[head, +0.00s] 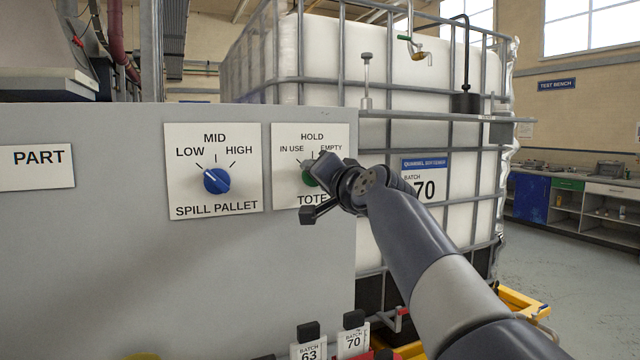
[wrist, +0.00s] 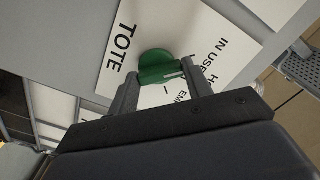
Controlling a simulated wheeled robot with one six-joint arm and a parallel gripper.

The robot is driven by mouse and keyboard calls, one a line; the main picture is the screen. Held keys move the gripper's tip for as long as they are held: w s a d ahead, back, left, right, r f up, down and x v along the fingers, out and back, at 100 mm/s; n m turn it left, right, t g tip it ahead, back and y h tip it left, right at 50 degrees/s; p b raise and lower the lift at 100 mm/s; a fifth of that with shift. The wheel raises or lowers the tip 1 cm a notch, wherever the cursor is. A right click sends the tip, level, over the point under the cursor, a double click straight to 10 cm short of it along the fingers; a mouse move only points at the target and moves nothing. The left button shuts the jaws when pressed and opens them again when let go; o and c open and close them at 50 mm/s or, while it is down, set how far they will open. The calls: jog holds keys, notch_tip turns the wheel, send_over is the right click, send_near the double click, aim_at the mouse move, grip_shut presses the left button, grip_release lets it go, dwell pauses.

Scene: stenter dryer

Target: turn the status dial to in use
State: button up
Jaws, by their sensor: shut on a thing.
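The status dial is a green knob (head: 308,177) on the white TOTE plate (head: 283,190), on the grey panel's right end. The plate reads IN USE at left, HOLD at top and EMPTY at right. My gripper (head: 312,187) is at the dial and partly covers it and the plate. In the wrist view the green dial (wrist: 157,62) sits between the two fingers of my gripper (wrist: 160,76), which are shut on it. A pale pointer line shows on the dial's face near the right finger; I cannot tell exactly which mark it meets.
Left of it is the SPILL PALLET plate with a blue dial (head: 216,181). A caged white tote (head: 390,75) stands behind at the right. Batch cards (head: 309,349) stand low in front of the panel. Open floor (head: 590,265) lies at the right.

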jog(key=shift+o, duration=0.2)
jog(key=shift+f, duration=0.1)
jog(key=o, duration=1)
jog(key=shift+c, duration=0.2)
jog(key=b+v, duration=0.2)
jog(key=v, duration=0.8)
jog(key=shift+s+d+b, duration=0.15)
jog(key=shift+s+b, duration=0.25)
jog(key=p+x, duration=0.3)
jog(key=x, duration=0.8)
jog(key=shift+s, duration=0.1)
